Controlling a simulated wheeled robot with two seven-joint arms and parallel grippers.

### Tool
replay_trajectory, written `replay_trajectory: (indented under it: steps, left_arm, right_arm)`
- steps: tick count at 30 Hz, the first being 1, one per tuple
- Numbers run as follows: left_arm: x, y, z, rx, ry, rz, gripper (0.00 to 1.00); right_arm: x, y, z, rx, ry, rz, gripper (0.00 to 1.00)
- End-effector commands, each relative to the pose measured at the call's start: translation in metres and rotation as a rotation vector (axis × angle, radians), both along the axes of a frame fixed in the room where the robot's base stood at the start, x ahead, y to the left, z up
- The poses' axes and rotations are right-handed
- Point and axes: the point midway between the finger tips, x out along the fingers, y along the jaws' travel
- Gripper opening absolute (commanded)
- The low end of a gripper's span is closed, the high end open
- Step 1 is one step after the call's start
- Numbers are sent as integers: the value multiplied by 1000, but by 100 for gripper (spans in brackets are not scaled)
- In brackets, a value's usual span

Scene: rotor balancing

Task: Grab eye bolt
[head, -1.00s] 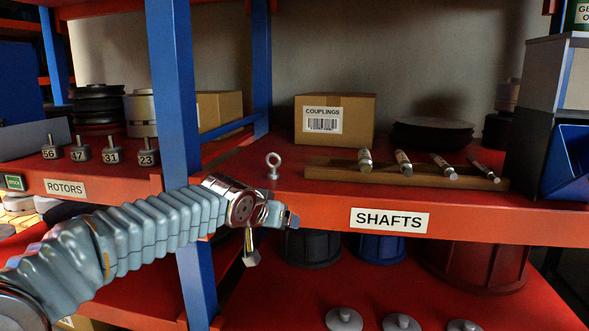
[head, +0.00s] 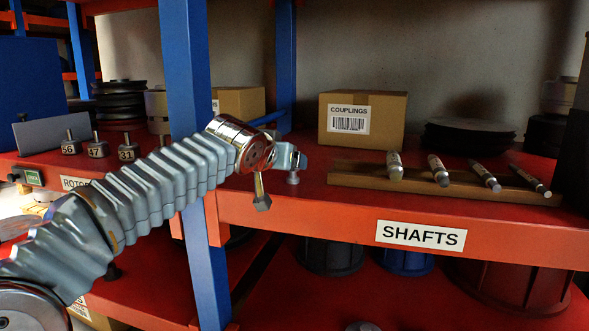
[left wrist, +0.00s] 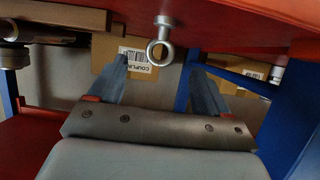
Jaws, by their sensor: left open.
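The eye bolt (left wrist: 160,45) is a silver ring on a short stem. It stands on the red shelf (head: 320,203), which appears upside down at the top of the left wrist view. My left gripper (left wrist: 160,66) is open and empty, and the ring shows in the gap between its two fingers. I see no finger touching it. In the head view my left gripper (head: 297,158) is in front of the bolt. Only the bolt's lower stem and base (head: 293,178) show below it; the ring is hidden. My right gripper is not in view.
A wooden rack (head: 345,182) with several shafts lies to the right of the bolt. A couplings box (head: 385,108) stands behind. A blue post (head: 188,70) rises beside my left arm. Several numbered rotors (head: 98,150) stand on the left. The shelf's front edge carries a SHAFTS label (head: 420,236).

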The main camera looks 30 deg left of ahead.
Motion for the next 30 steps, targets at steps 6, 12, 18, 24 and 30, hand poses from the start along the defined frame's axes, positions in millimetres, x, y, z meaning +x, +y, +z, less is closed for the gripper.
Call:
replay_trajectory:
  steps: [6,12,18,24,30]
  left_arm:
    - [25,5,-10,-1,1,-1,78]
    - [46,10,-23,-1,4,0,78]
    - [69,15,-33,0,1,0,78]
    - [71,15,-34,0,0,0,78]
    - [71,15,-34,0,0,-1,55]
  right_arm:
    - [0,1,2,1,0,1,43]
    - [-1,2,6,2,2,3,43]
    - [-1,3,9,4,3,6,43]
    - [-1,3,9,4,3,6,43]
    - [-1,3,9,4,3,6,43]
